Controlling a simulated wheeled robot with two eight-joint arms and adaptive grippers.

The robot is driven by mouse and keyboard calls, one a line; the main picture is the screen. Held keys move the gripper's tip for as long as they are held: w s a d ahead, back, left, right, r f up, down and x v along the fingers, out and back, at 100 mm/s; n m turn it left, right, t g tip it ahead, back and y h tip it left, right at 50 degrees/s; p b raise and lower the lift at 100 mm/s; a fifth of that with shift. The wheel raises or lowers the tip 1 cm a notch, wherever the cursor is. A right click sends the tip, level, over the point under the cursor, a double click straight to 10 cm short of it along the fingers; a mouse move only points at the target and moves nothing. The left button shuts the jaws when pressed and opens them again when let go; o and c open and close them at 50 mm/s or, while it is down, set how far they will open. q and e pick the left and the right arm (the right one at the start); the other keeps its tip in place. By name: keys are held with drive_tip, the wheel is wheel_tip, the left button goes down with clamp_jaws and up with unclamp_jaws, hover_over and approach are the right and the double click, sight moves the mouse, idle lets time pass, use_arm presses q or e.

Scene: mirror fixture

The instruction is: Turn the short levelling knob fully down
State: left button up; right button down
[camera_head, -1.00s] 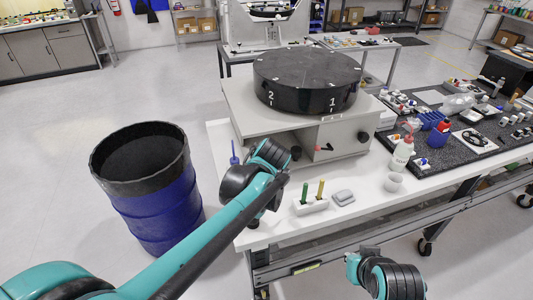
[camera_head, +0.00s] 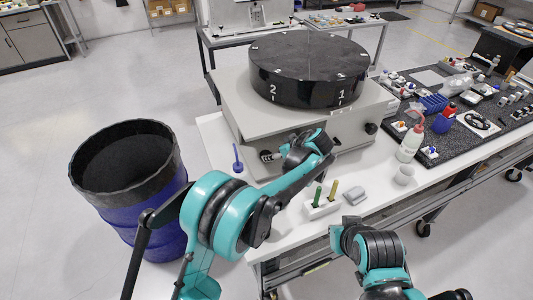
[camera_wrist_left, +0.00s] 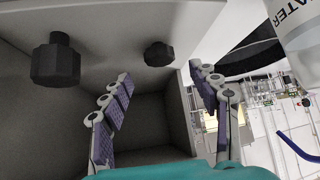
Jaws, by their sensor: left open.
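The mirror fixture is a grey box (camera_head: 235,100) with a black round disc (camera_head: 310,65) marked 1 and 2 on top. One dark knob (camera_head: 371,128) shows at the right of its front; the left part of the front is covered by my left wrist. My left gripper (camera_head: 270,156) is at the left part of the front. In the left wrist view, its open fingers (camera_wrist_left: 160,80) are on either side of a short dark knob (camera_wrist_left: 158,53), apparently not touching it. A larger dark knob (camera_wrist_left: 55,62) is at left there.
A blue drum (camera_head: 125,170) stands left of the table. On the white tabletop are a blue tool (camera_head: 237,160), a block with green and yellow handles (camera_head: 322,207), a cup (camera_head: 404,175) and a white bottle (camera_head: 410,145). A dark mat at right holds many small items.

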use_arm(q)
drive_tip(key=b+x, duration=0.1)
drive_tip(key=x, duration=0.5)
drive_tip(key=shift+r, duration=0.1)
drive_tip(key=c, duration=1.2)
